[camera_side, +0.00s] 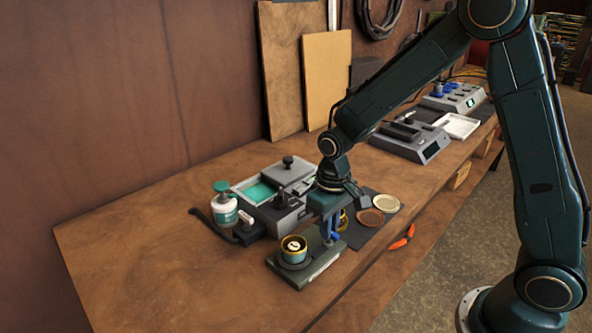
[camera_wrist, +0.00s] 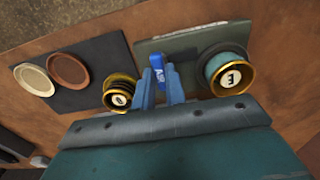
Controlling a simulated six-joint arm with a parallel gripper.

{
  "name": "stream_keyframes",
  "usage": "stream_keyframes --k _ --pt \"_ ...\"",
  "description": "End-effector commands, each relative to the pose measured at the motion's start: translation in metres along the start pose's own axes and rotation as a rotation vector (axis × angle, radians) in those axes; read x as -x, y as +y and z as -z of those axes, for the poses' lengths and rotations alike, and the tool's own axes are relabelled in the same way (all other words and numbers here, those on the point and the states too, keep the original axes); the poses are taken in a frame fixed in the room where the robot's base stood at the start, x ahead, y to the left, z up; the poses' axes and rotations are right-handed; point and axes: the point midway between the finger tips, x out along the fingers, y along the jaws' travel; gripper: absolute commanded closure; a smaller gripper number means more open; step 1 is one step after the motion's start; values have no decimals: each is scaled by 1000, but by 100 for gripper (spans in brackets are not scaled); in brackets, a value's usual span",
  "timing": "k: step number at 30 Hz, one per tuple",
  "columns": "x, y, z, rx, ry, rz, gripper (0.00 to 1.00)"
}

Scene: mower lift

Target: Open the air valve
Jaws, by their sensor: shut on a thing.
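The air valve shows in the wrist view as a small blue handle (camera_wrist: 157,68) with pale lettering, on a grey-green base plate (camera_wrist: 187,43). My gripper (camera_wrist: 160,78) has its two blue fingers on either side of the handle and is shut on it. In the side view my gripper (camera_side: 331,236) reaches down at the right end of the same plate (camera_side: 300,277). There the fingers and my wrist hide most of the valve, so I cannot tell the handle's angle.
A teal cup with a brass rim (camera_wrist: 230,75) stands on the plate beside my gripper. A brass ringed part (camera_wrist: 119,93) is on the other side. A dark mat (camera_wrist: 75,72) holds two round discs. A grey machine (camera_side: 283,190) and a white-green bottle (camera_side: 224,205) stand behind.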

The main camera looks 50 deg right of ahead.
Motion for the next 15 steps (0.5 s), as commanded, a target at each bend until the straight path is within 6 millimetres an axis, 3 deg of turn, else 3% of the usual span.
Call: stream_keyframes --k 15 --pt "1 0 0 131 1 0 100"
